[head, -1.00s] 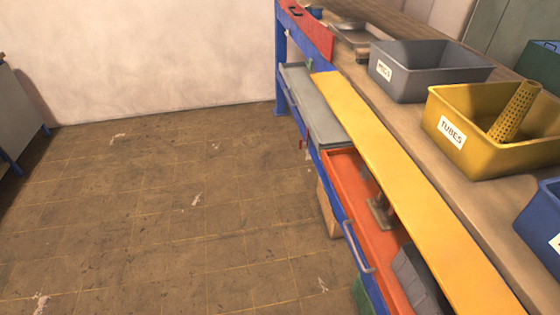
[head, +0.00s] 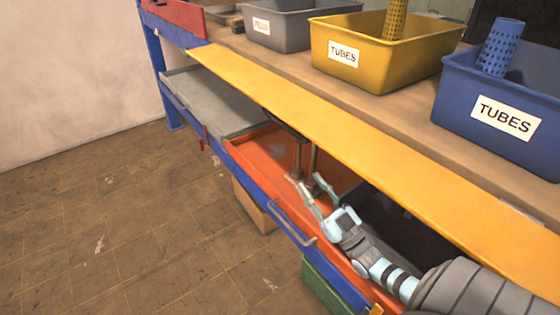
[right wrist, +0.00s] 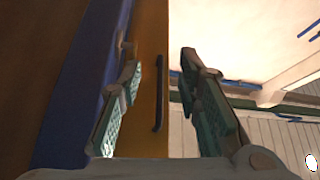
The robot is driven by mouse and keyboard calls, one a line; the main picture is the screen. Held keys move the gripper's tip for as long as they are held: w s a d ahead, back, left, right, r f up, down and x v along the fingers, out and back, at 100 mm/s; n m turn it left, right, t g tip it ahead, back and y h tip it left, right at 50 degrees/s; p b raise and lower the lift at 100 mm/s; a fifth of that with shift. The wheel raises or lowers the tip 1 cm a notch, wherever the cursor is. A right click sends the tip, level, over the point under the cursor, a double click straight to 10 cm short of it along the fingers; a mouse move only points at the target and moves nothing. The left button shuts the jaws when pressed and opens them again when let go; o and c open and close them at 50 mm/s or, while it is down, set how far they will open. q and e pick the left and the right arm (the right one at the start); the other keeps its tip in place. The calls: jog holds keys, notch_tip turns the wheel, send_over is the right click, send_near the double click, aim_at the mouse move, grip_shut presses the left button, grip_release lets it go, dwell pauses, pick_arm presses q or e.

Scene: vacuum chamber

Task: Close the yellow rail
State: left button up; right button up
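The yellow rail (head: 370,135) is a long flat panel along the front of the bench, sticking out over the orange drawer. My right gripper (head: 308,183) is in front of the rail and below it, over the open orange drawer (head: 265,160). Its fingers are apart with nothing between them, and it does not touch the rail. In the right wrist view my right gripper (right wrist: 159,58) is also open; behind it is a yellow-orange panel (right wrist: 151,35) with a dark handle (right wrist: 159,120). I cannot tell which panel this is. My left gripper is not in view.
A grey bin (head: 285,28), a yellow tubes bin (head: 385,65) and a blue tubes bin (head: 460,100) stand on the bench top. A grey drawer (head: 215,100) also sticks out. A bar handle (head: 290,225) is on the orange drawer's front. The floor at left is clear.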

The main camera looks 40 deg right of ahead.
aim_at(283, 124)
notch_tip(283, 124, up, 6)
jog(key=s+a+n+t+y, duration=0.1)
jog(key=s+n+t+y, duration=0.1)
jog(key=y, duration=0.1)
jog(key=x, duration=1.4)
jog(key=shift+w+a, duration=0.1)
grip_shut()
